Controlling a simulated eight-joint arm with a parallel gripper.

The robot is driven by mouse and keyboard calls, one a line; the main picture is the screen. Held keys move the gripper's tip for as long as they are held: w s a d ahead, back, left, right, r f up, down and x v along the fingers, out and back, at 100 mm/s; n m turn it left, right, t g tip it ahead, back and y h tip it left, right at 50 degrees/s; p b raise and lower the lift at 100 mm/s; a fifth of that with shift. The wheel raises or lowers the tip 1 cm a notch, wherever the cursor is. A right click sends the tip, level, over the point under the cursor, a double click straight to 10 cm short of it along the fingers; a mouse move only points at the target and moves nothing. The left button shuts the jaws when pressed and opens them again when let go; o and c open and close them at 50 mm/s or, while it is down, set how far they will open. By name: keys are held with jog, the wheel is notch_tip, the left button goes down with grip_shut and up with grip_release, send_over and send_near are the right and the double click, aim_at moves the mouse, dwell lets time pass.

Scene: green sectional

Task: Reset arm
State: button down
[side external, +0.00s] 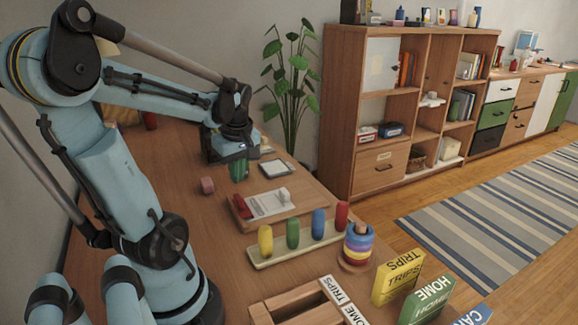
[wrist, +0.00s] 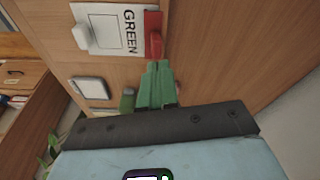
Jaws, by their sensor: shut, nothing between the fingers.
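My gripper (side external: 238,179) is over the far part of the wooden desk (side external: 185,215), pointing down, with its green fingers together and nothing between them. In the wrist view the shut fingers (wrist: 157,66) appear just below a red piece (wrist: 153,36); I cannot tell whether they touch it. The red piece lies at the edge of a sheet marked GREEN (wrist: 115,27), with a white piece (wrist: 82,37) at its other side. A small green object (wrist: 127,101) shows beside the fingers, partly hidden.
A rack (side external: 262,258) holds several coloured pegs near a ring stack (side external: 357,245). Lettered blocks (side external: 398,277) and a wooden tray (side external: 283,302) stand at the front right. A pink cylinder (side external: 207,186) and a white pad (side external: 277,168) lie near my gripper. A plant (side external: 290,85) stands behind the desk.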

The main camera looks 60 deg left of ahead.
jog(key=w+d+r+m+t+h, duration=0.1)
jog(key=w+d+m+t, duration=0.2)
jog(key=d+m, duration=0.7)
jog(key=w+d+r+m+t+h, duration=0.1)
jog(key=w+d+m+t, duration=0.3)
jog(key=w+d+m, duration=0.3)
jog(key=d+m, duration=0.3)
jog(key=d, duration=0.2)
jog(key=shift+d+m, duration=0.3)
jog(key=shift+m, duration=0.1)
